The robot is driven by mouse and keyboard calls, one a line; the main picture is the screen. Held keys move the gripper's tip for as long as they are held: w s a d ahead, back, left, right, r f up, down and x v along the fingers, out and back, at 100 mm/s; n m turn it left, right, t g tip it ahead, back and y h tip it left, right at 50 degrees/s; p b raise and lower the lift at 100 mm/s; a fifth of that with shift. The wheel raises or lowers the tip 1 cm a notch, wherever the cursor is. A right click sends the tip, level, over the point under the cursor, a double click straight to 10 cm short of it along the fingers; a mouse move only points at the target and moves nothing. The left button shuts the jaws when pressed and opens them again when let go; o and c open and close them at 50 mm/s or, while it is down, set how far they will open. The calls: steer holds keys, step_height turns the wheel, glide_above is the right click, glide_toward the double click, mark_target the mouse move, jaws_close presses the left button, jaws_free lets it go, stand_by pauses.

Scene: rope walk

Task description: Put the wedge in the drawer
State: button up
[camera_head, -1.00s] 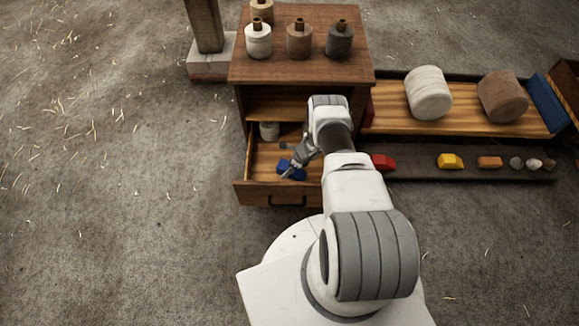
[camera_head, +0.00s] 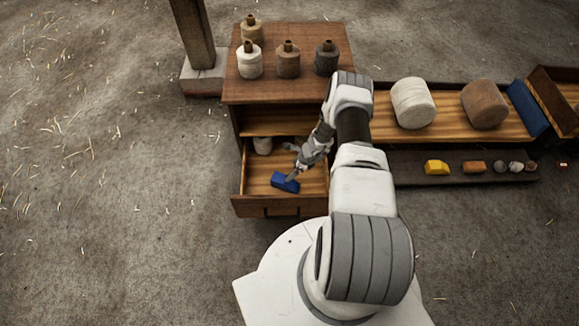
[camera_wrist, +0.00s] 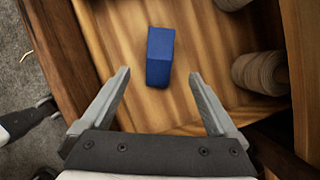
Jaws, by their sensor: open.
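The blue wedge (camera_head: 285,182) lies on the wooden floor of the open drawer (camera_head: 250,208), near its front. In the wrist view the wedge (camera_wrist: 160,57) rests on the drawer boards, just beyond my fingertips and roughly centred between them. My gripper (camera_wrist: 159,76) is open and empty, with a finger to each side of the view. In the head view my gripper (camera_head: 294,172) is over the drawer, just above the wedge, and partly overlaps it.
Several bottle-like spools (camera_head: 288,60) stand on the cabinet top. A dark strip (camera_head: 410,170) at right holds a yellow block (camera_head: 437,167) and smaller pieces.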

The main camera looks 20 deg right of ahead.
steer(key=w+a+r+n, duration=0.1)
steer(key=w+r+n, duration=0.3)
steer(key=r, duration=0.8)
steer(key=w+a+r+n, duration=0.1)
steer(key=w+r+n, duration=0.2)
steer(key=w+r, duration=0.55)
steer(key=s+a+r+n, duration=0.2)
steer(key=r, duration=0.6)
steer(key=s+a+r+n+t, duration=0.1)
steer(key=a+r+n, duration=0.15)
steer(key=r, duration=0.65)
steer(key=s+a+r+n, duration=0.1)
steer(key=s+r+n, duration=0.1)
steer(key=r, duration=0.6)
steer(key=s+a+r+n+h, duration=0.1)
steer(key=s+a+r+n, duration=0.25)
steer(key=s+r, duration=0.35)
steer(key=s+a+r+n, duration=0.2)
steer(key=s+r+n, duration=0.3)
steer(key=r, duration=0.5)
steer(key=s+r+n+h, duration=0.1)
steer(key=s+r+n, duration=0.1)
steer(key=s, duration=0.8)
steer(key=s+r+n+t+h, duration=0.1)
steer(key=s+r+n, duration=0.2)
steer(key=s, duration=0.7)
